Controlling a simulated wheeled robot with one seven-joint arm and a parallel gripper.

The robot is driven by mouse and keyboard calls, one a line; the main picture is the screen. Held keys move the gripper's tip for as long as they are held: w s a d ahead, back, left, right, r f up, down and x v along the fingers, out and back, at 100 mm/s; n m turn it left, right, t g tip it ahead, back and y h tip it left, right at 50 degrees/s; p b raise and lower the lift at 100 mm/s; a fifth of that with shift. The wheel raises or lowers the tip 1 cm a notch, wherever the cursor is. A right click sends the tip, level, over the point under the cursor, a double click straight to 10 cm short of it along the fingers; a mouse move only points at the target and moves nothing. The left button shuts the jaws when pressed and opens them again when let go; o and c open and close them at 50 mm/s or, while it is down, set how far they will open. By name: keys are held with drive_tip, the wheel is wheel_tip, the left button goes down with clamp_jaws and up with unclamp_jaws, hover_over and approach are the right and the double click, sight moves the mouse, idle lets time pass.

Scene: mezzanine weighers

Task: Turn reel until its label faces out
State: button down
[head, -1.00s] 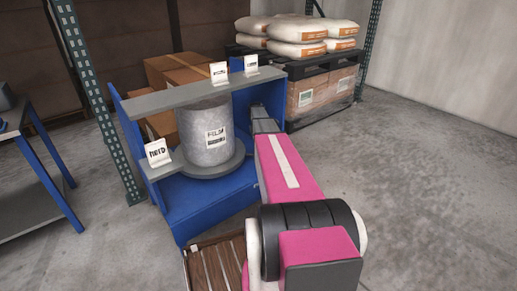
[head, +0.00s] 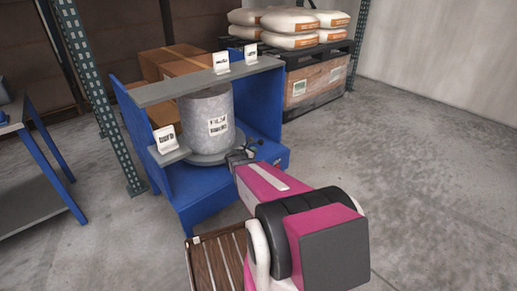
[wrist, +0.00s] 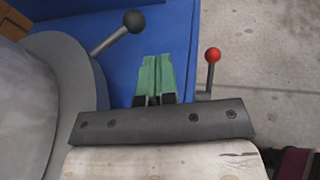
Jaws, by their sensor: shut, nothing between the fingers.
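The reel (head: 205,112) is a grey upright cylinder standing on a round grey turntable (head: 205,160) in a blue stand. Its white label (head: 218,125) reads roughly "FILM" and faces the head camera, a little right of the reel's visible middle. In the wrist view the reel (wrist: 22,130) and the turntable rim (wrist: 78,70) are at the left, with a black-knobbed lever (wrist: 133,21) beside the rim. My gripper (wrist: 157,58) is shut and empty over the blue stand, right of the turntable and apart from the knob. In the head view my gripper (head: 240,156) is at the stand's front right.
A grey shelf (head: 205,83) with white cards crosses above the reel. A red-knobbed rod (wrist: 213,55) stands right of my fingers; its base is hidden. A slatted wooden crate (head: 215,262) lies in front. Open concrete floor is at the right.

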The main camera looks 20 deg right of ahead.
drive_tip(key=s+a+n+t+y, duration=0.1)
drive_tip(key=a+n+t, duration=0.2)
drive_tip(key=a, duration=0.1)
approach(260, 143)
drive_tip(key=x, duration=0.7)
drive_tip(key=shift+w+f, duration=0.2)
drive_tip(key=shift+w, duration=0.1)
